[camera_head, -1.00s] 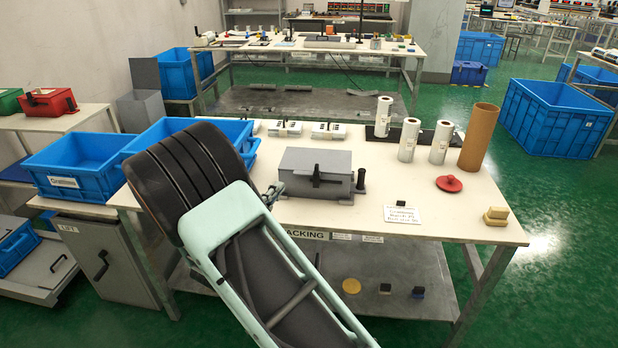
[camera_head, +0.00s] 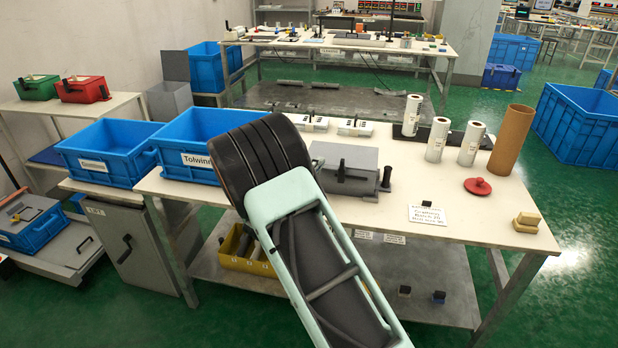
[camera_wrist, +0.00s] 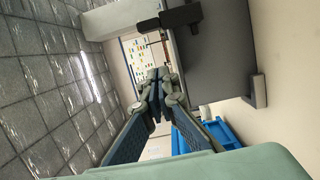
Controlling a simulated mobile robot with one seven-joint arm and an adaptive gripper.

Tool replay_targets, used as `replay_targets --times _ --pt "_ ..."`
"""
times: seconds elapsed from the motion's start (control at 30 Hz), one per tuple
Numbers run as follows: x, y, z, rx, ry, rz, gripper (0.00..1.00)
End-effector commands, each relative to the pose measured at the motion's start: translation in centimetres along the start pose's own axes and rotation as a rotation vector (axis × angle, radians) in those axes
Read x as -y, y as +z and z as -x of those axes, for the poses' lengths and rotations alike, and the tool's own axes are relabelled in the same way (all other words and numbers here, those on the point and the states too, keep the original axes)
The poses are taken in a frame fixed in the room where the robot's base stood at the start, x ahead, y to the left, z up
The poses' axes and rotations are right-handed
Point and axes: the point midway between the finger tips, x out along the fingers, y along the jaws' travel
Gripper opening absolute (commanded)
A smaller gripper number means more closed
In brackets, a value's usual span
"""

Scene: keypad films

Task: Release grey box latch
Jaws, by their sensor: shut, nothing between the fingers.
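The grey box (camera_head: 352,160) sits on the white packing table with its lid down. A black latch (camera_head: 341,172) is on its front side, and a black knobbed lever (camera_head: 385,178) stands at its right end. In the wrist view the grey box (camera_wrist: 222,62) fills the upper right, with the black latch (camera_wrist: 168,19) near the top. My gripper (camera_wrist: 156,88) is shut and empty, its fingertips below the latch in that picture and apparently apart from it. In the head view my arm hides the gripper and the box's left end.
Blue bins (camera_head: 110,155) stand left of the box. White rolls (camera_head: 437,140), a brown tube (camera_head: 510,140), a red knobbed disc (camera_head: 477,186) and a sign card (camera_head: 428,214) are to its right. A yellow bin (camera_head: 236,254) sits on the lower shelf.

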Motion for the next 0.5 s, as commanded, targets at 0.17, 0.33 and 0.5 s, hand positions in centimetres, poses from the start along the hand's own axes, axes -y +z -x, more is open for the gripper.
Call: replay_targets --times 0.17,0.33,0.5 --pt "0.1 2.7 -0.6 0.002 0.000 0.002 0.00" --pt "0.0 3.8 -0.9 0.001 0.000 0.000 0.00" --pt "0.0 3.9 -0.9 0.000 0.000 0.000 0.00"
